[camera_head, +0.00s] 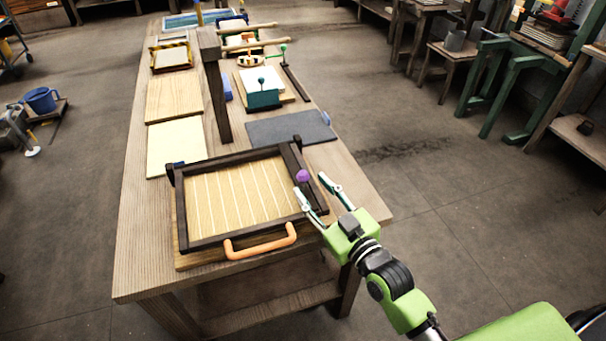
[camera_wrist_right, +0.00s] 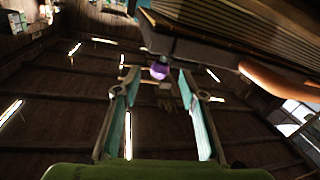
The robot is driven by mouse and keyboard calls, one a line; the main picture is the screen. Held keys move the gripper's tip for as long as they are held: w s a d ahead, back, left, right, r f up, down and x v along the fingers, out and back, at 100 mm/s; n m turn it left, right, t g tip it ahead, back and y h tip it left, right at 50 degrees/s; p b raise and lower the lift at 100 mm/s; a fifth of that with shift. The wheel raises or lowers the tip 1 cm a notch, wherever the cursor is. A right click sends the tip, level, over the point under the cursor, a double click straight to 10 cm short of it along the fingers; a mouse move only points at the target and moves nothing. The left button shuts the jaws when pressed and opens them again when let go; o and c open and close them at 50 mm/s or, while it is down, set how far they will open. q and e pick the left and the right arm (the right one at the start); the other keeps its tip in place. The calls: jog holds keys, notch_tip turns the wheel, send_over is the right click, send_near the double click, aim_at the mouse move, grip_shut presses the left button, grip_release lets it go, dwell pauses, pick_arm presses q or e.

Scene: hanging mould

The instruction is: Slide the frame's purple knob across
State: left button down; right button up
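The dark wooden frame (camera_head: 178,215) lies on the near end of the table, around a pale slatted panel (camera_head: 235,198). Its purple knob (camera_head: 302,175) stands at the frame's right side, near the far right corner. An orange handle (camera_head: 262,243) is on the frame's near side. My right gripper (camera_head: 314,184) is open at the frame's right edge, its fingertips close to the knob. In the right wrist view the purple knob (camera_wrist_right: 159,71) appears just beyond and between the two open fingers (camera_wrist_right: 158,84); I cannot tell whether they touch it. My left gripper is not in view.
A dark post (camera_head: 218,100) rises from the table behind the frame. A grey mat (camera_head: 290,128), a cream board (camera_head: 176,146) and a green box (camera_head: 263,98) lie farther back. Open floor (camera_head: 430,180) is to the table's right.

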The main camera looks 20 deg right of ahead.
aim_at(307, 181)
jog(key=shift+x, duration=2.55)
grip_shut()
